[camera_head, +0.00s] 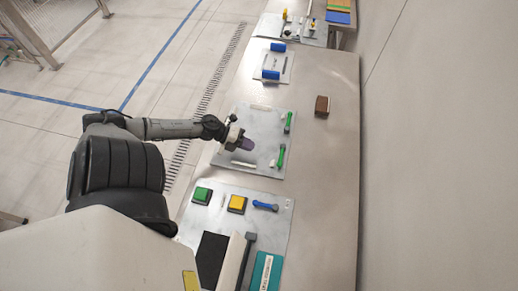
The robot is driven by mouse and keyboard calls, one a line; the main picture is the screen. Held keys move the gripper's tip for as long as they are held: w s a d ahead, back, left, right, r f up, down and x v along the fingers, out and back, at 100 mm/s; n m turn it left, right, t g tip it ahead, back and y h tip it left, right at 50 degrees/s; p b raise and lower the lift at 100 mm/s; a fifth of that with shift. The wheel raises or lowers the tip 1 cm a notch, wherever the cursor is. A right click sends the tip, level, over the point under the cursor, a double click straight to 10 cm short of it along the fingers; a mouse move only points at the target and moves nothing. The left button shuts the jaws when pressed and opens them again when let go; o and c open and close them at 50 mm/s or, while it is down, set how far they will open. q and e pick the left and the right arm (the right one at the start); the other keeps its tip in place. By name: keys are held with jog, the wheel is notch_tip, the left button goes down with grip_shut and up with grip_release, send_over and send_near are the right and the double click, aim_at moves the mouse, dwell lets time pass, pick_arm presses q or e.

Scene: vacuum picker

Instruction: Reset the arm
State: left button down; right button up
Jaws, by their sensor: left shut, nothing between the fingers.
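My left arm comes in from the left, and its gripper (240,141) hangs over a grey metal plate (226,163) on the long bench. The gripper is shut and small in the picture, with nothing seen held in it. A purple piece (246,144) shows at its tip; I cannot tell whether it is part of the tool or lies on the plate. Two green handles (281,157) stand along the right side of that plate. My right gripper is not in view.
A nearer plate holds a green button (202,195), a yellow button (237,204) and a blue handle (265,206). A brown block (322,106) sits on the bench (325,170) at right. Blue cylinders (271,75) are farther back. The bench's right side is mostly clear.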

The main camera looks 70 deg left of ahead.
pick_arm(q)
jog(key=shift+v, duration=1.55)
